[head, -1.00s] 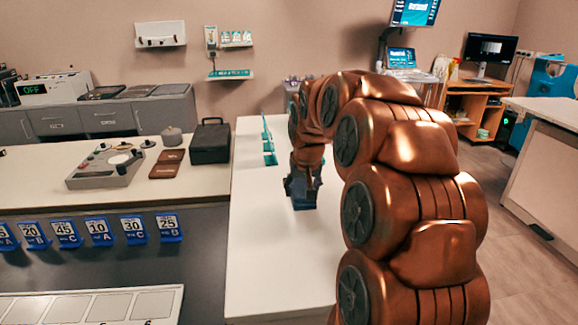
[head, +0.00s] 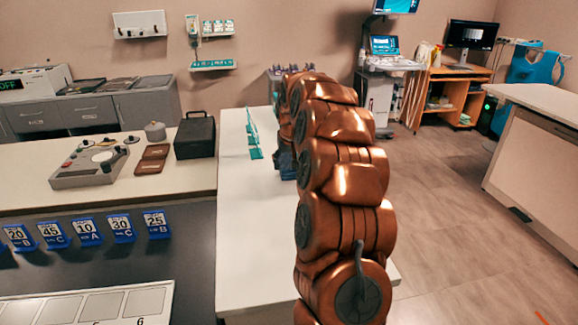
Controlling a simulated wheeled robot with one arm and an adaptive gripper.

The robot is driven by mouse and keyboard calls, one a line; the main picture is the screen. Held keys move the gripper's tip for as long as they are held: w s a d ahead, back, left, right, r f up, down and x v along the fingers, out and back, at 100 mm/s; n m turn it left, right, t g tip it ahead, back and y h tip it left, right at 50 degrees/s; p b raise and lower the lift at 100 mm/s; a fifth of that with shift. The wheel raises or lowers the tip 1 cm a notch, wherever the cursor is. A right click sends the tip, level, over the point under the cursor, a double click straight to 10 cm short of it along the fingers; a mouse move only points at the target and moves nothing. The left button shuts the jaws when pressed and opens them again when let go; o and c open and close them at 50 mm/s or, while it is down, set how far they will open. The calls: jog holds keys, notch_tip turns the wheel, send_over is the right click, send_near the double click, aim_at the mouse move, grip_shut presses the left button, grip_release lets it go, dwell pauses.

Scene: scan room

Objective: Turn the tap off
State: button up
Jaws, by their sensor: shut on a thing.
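My gripper (head: 284,160) is at the far part of the white counter and is mostly hidden behind my copper-coloured arm. It is shut on a dark thing low over the counter. Only a dark blue edge shows beside the arm, so I cannot tell the held thing's shape. I cannot make out a tap or its handle, or whether it is on or off.
A teal rack (head: 254,140) stands on the white counter (head: 245,240) just left of my gripper. Open floor lies to the right.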

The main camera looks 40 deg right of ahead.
jog(key=shift+w+d+r, duration=0.15)
jog(key=shift+w+d, duration=0.15)
jog(key=shift+w, duration=0.15)
jog(key=shift+w+d+f, duration=0.2)
jog(key=shift+w+d, duration=0.1)
jog(key=shift+w, duration=0.05)
jog(key=shift+w+d, duration=0.15)
jog(key=shift+f+p, duration=0.65)
jog(key=shift+f, duration=1.1)
jog(key=shift+f, duration=0.15)
jog(key=o, duration=1.1)
jog(key=b+v, duration=0.2)
jog(key=v, duration=1)
jog(key=shift+r, duration=0.2)
